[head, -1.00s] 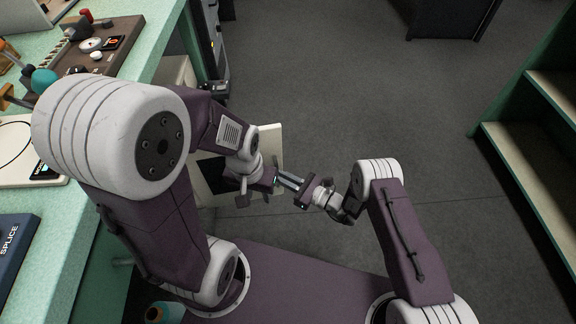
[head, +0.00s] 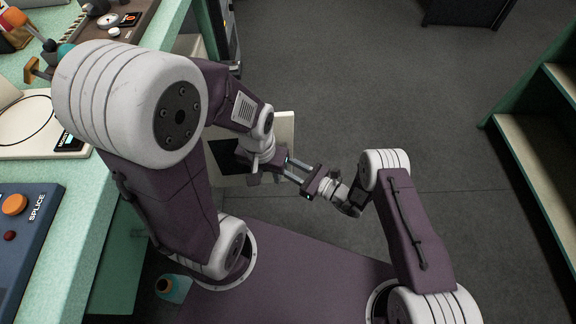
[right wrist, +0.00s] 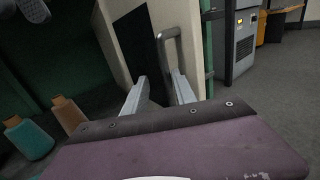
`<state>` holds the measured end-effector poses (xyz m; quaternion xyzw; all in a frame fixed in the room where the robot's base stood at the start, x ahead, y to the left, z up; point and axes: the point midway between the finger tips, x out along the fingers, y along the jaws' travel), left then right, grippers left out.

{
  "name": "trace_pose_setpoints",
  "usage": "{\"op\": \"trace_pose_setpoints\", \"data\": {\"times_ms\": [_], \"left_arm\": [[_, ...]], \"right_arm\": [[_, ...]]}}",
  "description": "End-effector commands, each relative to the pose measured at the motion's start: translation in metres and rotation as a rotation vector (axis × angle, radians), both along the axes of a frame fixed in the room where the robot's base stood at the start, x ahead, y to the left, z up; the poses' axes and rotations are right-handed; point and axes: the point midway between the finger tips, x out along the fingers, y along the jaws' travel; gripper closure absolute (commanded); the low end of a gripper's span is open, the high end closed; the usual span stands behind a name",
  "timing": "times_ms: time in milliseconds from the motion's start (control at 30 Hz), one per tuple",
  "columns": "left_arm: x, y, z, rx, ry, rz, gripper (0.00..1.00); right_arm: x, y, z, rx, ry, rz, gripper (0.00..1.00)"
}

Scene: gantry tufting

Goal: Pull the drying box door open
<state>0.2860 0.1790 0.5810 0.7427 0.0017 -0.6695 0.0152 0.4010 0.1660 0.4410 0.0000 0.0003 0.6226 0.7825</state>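The drying box door (head: 284,128) is a cream panel with a dark window, beside the bench, partly covered by my left arm in the head view. In the right wrist view the door (right wrist: 118,60) fills the upper middle, with a grey bar handle (right wrist: 167,62). My right gripper (head: 297,171) points left towards it. Its fingers (right wrist: 160,88) are apart, with the handle in line with the gap; I see no grip on it. My left gripper (head: 266,168) hangs over the door in the head view; its fingers are not clear. How far the door stands open is unclear.
The green bench (head: 112,205) runs along the left, with a blue SPLICE box (head: 25,250) on it. Teal and orange spools (right wrist: 30,138) stand low, left of the door. A shelf unit (head: 545,150) stands on the right. The grey floor (head: 380,80) between is clear.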

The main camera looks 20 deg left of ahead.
Motion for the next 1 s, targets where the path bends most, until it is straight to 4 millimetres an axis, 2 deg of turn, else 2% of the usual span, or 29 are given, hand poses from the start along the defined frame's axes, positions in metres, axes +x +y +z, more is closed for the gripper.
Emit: {"op": "trace_pose_setpoints", "data": {"times_ms": [267,500,700,1000], "left_arm": [[0.000,0.000,0.004,0.000,0.000,0.000,0.64],[0.000,0.000,0.021,0.000,0.000,0.000,0.64],[0.000,0.000,0.026,0.000,0.000,0.000,0.64],[0.000,0.000,0.026,0.000,0.000,0.000,0.64]], "right_arm": [[0.000,-0.008,0.001,-0.002,0.002,-0.006,0.67],[-0.011,-0.058,0.003,-0.001,0.004,-0.009,0.67],[-0.019,-0.085,0.001,0.000,0.001,-0.003,0.67],[-0.020,-0.088,0.000,0.000,0.000,-0.001,0.67]]}}
